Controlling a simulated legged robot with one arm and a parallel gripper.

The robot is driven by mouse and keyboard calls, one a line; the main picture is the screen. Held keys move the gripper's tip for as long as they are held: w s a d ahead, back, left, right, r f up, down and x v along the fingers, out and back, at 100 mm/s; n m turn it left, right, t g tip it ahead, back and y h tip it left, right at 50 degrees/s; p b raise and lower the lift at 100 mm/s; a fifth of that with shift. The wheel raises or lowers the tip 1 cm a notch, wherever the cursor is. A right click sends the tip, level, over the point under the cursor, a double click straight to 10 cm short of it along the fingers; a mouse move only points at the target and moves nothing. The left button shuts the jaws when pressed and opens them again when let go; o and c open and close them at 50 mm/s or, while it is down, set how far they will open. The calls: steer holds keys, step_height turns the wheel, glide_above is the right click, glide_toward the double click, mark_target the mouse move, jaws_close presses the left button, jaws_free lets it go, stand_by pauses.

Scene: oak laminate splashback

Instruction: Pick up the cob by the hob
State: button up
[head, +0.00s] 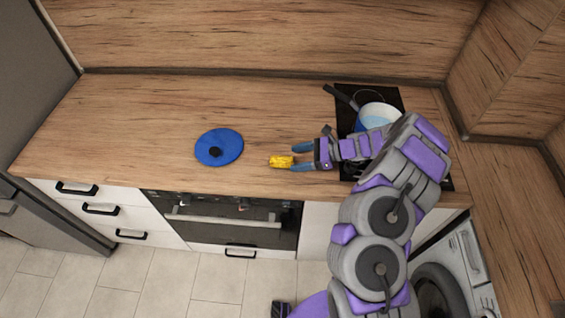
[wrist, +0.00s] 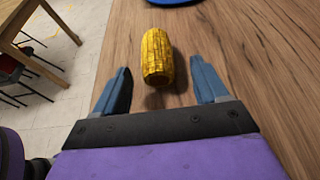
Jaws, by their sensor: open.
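The yellow cob (head: 281,162) lies on the wooden worktop near its front edge, left of the black hob (head: 397,97). My gripper (head: 297,157) is open, its blue fingers pointing left toward the cob. In the wrist view the cob (wrist: 157,56) lies lengthwise just ahead of and between the lines of the two fingers of my gripper (wrist: 163,84). Its near end reaches about level with the fingertips. I cannot tell whether the fingers are at the cob's height. Nothing is held.
A blue lid (head: 219,147) with a dark knob lies left of the cob. A pan (head: 378,114) with a dark handle stands on the hob, behind my arm. The oven (head: 225,218) is below the front edge. The worktop's left part is clear.

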mark_target(282, 161)
steer(key=x, duration=0.3)
steer(key=b+x, duration=0.1)
steer(key=x, duration=0.3)
steer(key=shift+s+a+r, duration=0.1)
steer(key=shift+s+r, duration=0.1)
steer(key=shift+d, duration=0.45)
steer(key=shift+d+r, duration=0.1)
steer(key=shift+d, duration=0.15)
steer(key=shift+c, duration=1.3)
steer(key=shift+a, duration=0.45)
steer(key=c, duration=0.8)
steer(key=shift+d, duration=0.1)
steer(key=shift+c, duration=0.2)
steer(key=shift+d, duration=0.1)
